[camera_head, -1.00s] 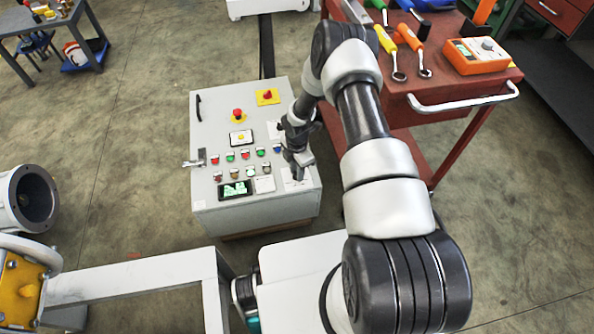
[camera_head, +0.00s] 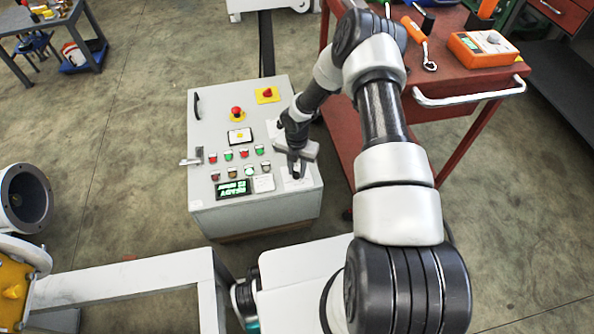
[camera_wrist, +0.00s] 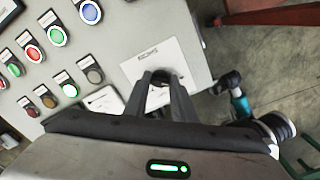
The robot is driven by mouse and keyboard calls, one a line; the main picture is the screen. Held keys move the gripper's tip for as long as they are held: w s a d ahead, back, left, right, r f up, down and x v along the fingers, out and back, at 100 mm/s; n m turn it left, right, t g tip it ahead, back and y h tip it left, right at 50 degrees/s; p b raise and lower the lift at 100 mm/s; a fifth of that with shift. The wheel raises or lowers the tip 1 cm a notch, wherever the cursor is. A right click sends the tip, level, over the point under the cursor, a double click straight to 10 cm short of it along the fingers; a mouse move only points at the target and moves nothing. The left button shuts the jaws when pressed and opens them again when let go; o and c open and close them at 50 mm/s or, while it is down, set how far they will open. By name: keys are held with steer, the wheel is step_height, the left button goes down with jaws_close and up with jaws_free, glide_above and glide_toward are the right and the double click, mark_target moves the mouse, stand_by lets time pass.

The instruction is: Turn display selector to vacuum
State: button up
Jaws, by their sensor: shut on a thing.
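The grey control cabinet (camera_head: 212,115) stands left of the red cart in the head view. My gripper (camera_head: 297,173) reaches down to the cabinet's lower right corner. In the wrist view, my gripper (camera_wrist: 164,82) is shut on a dark selector knob (camera_wrist: 160,77), which sits on a white label plate (camera_wrist: 150,55) and is mostly hidden between the fingers. The knob's pointing direction cannot be told. A small green-lit display (camera_head: 233,188) on the cabinet shows two lines of upside-down text, seemingly with "READY".
Several coloured buttons (camera_head: 243,154) and a red emergency stop (camera_head: 236,112) lie left of my gripper. The red cart (camera_head: 465,120), with tools and an orange meter (camera_head: 483,48), stands close to the right. A white frame (camera_head: 140,275) is in front.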

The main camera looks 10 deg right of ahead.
steer(key=shift+n, duration=0.6)
steer(key=o, duration=1.1)
steer(key=shift+c, duration=0.2)
steer(key=shift+r, duration=0.1)
step_height(320, 180, up, 17)
steer(key=p, duration=0.4)
steer(key=shift+r, duration=0.15)
